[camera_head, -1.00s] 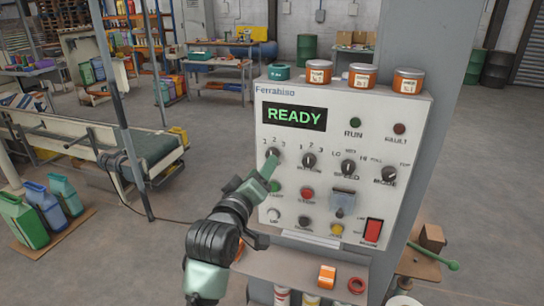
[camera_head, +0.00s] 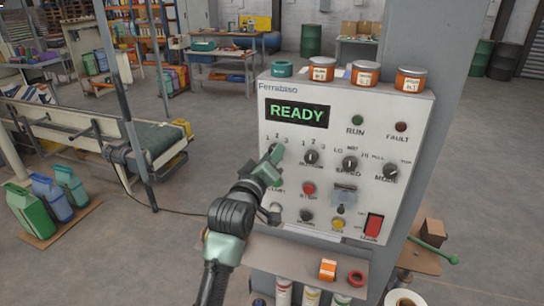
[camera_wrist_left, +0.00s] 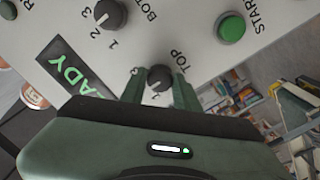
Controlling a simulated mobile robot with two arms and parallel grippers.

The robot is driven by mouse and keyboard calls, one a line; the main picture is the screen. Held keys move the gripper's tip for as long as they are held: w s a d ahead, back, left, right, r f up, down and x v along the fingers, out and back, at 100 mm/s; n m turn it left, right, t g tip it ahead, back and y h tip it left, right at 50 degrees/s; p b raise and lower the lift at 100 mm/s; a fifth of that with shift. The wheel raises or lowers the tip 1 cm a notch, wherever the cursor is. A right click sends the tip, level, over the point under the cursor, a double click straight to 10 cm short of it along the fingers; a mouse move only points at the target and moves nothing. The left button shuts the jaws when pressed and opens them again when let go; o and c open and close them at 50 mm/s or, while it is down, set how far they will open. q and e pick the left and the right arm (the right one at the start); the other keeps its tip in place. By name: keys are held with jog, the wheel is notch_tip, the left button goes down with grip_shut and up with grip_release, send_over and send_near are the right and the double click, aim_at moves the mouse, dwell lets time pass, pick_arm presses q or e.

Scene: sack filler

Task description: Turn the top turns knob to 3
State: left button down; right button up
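The top turns knob (camera_wrist_left: 160,77) is a small dark knob marked TOP in the left wrist view, with a 2 visible at its edge. In the head view my gripper mostly covers it, and its pointer direction is unclear. My left gripper (camera_head: 272,158) is at the knob. In the left wrist view its green fingers (camera_wrist_left: 159,88) lie on both sides of the knob, very close to it. I cannot tell whether they press on it. The grey control panel (camera_head: 345,135) has a display (camera_head: 297,113) reading READY. My right gripper is not in view.
The bottom knob (camera_head: 311,158) is just right of my gripper, with the speed knob (camera_head: 351,163) and mode knob (camera_head: 390,172) beyond. Below are a green start button (camera_wrist_left: 231,28), a red stop button (camera_head: 308,188) and a red switch (camera_head: 373,226). Jars (camera_head: 366,74) stand on top.

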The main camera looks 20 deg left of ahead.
pick_arm(q)
jog(key=shift+m+p, duration=1.6)
jog(key=shift+m, duration=2.9)
jog(key=shift+a, duration=0.1)
jog(key=c, duration=1)
grip_release()
jog(key=shift+c, duration=0.2)
